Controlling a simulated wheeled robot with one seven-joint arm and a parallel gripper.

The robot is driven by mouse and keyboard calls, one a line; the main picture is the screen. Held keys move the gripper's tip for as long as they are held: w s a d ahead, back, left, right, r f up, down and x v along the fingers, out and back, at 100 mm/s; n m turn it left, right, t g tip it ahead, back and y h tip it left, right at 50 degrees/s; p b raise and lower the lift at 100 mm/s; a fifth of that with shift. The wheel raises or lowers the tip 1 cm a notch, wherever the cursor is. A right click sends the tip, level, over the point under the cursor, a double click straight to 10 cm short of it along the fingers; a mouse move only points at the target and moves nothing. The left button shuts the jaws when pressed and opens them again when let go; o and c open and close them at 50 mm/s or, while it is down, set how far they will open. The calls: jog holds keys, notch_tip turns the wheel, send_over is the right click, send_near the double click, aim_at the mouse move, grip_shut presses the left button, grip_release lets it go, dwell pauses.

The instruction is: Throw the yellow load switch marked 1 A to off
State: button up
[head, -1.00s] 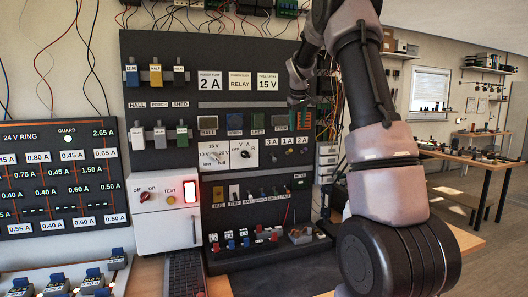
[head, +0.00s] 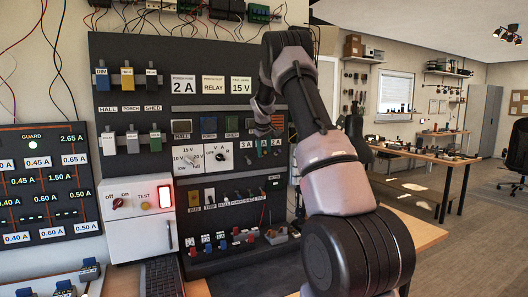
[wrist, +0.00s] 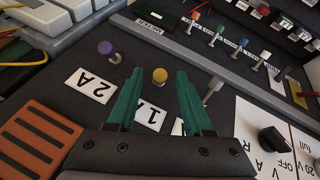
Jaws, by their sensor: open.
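The load switch with a round yellow knob (wrist: 160,76) stands on the dark panel in the wrist view, above its white 1 A label (wrist: 151,114). My gripper (wrist: 160,70) is open, with one green finger on each side of the yellow knob. The fingers look apart from it, and the gap holds nothing gripped. I cannot tell which way its lever is thrown. In the head view my gripper (head: 262,133) is in front of the row of 3 A, 1 A and 2 A labels, and the arm and fingers hide most of the yellow switch.
A purple-knobbed switch (wrist: 105,48) with a 2 A label is left of my fingers. A grey lever (wrist: 213,90) is close on their right. A black rotary knob (wrist: 273,140), an orange slotted block (wrist: 38,145) and a row of coloured toggles (wrist: 230,45) surround them.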

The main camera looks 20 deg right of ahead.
jog(key=shift+f, duration=0.1)
grip_shut()
